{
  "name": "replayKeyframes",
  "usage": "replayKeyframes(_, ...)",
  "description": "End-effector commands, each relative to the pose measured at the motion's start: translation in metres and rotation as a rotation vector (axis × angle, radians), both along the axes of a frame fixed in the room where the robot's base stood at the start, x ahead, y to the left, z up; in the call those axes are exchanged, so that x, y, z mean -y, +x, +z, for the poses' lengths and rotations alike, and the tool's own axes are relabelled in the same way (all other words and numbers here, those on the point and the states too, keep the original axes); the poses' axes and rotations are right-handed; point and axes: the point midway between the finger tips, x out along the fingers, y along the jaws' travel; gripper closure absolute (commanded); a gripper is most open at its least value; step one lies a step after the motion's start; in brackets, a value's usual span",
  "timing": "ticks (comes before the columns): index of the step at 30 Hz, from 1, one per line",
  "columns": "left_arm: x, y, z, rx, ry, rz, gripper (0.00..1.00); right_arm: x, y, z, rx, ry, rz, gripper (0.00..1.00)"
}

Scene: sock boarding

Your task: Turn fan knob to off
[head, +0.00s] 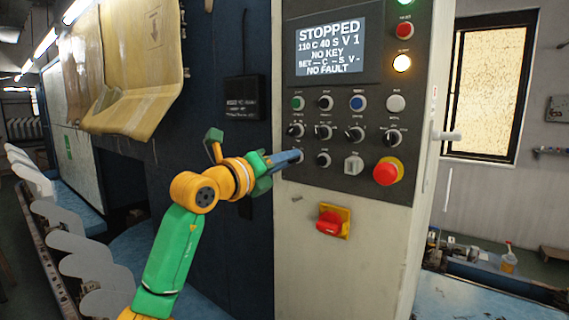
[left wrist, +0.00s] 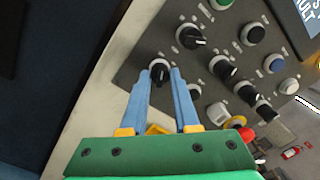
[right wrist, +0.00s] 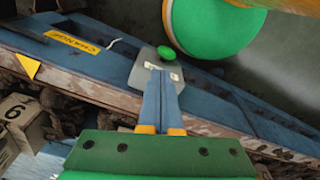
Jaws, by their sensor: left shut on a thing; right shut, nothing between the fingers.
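The light panel cabinet (head: 297,220) bears a dark control panel with rows of buttons and knobs. My left gripper (head: 296,156) reaches the bottom-left knob of the panel. In the left wrist view, my left gripper (left wrist: 161,72) is shut on that black knob (left wrist: 159,74), with one blue finger on each side. The label of this knob is too small to read, so I cannot tell for certain that it is the fan knob. My right gripper (right wrist: 162,72) is shut and empty in the right wrist view; it is not in the head view.
A red emergency button (head: 386,172) is at lower right. A screen (head: 330,46) reads STOPPED. A red switch (head: 330,222) is below.

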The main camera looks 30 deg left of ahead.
Motion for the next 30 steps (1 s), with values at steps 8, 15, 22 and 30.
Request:
replayKeyframes(8,-0.0006,-0.0005,0.0023,0.001,-0.041,0.001,1.00,-0.0002,0.0000,-0.0011,0.000,0.000,0.000,1.00)
replayKeyframes(15,-0.0005,-0.0005,0.0025,0.001,-0.043,0.002,1.00,-0.0003,0.0000,-0.0010,0.000,0.000,0.000,1.00)
replayKeyframes(22,-0.0004,-0.0005,0.0022,0.000,-0.042,0.000,0.41,-0.0005,-0.0001,-0.0010,0.000,0.001,0.000,1.00)
replayKeyframes(30,-0.0003,-0.0004,0.0008,-0.003,-0.040,0.000,0.41,-0.0006,0.0000,-0.0014,0.000,0.001,0.000,1.00)
